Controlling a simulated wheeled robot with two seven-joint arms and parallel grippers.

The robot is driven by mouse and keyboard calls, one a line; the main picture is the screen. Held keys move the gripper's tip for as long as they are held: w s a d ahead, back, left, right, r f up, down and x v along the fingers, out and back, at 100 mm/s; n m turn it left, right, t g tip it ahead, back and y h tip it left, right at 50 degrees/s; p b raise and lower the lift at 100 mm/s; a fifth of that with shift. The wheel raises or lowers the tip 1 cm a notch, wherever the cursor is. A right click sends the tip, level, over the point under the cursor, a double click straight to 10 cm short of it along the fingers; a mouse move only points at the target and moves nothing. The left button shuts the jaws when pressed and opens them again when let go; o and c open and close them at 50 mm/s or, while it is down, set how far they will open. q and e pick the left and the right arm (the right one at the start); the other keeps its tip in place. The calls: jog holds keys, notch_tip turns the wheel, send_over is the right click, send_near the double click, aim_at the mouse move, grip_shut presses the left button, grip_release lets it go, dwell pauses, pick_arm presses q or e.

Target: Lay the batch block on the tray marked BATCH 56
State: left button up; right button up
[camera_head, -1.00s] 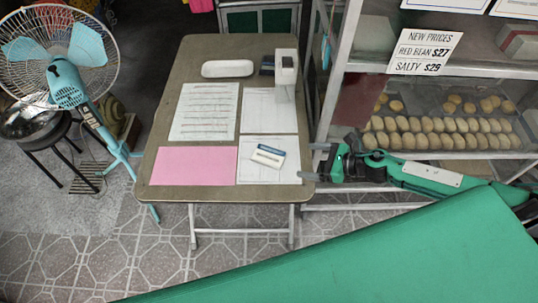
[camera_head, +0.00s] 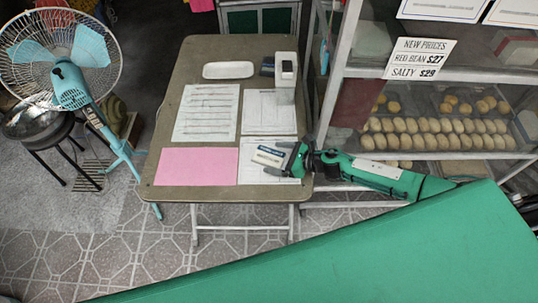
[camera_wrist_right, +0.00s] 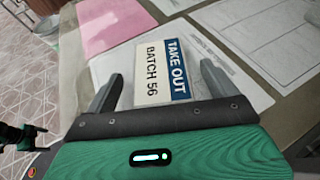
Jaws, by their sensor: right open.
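The batch block (camera_head: 267,156) is a small white block with a blue band, lying on a printed sheet near the table's right edge. In the right wrist view the block (camera_wrist_right: 152,74) reads "TAKE OUT" and "BATCH 56". My right gripper (camera_head: 284,160) is at its right end. In the right wrist view my right gripper (camera_wrist_right: 160,72) is open, one finger on each side of the block with a gap to both. A black and green part at that view's left edge seems to be my left arm; its jaws are unclear. I cannot make out a tray labelled BATCH 56.
The brown table (camera_head: 160,135) holds a pink sheet (camera_head: 197,166), printed papers, a white dish (camera_head: 228,70) and a white device (camera_head: 286,70). A glass shelf (camera_head: 440,75) with trays of buns (camera_head: 440,125) stands right. A fan (camera_head: 75,85) stands left. A green surface (camera_head: 380,250) fills the front.

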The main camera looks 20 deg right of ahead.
jog(key=shift+w+a+f, duration=0.15)
jog(key=shift+a, duration=0.05)
jog(key=shift+c, duration=0.2)
jog(key=c, duration=1)
jog(key=shift+c, duration=0.2)
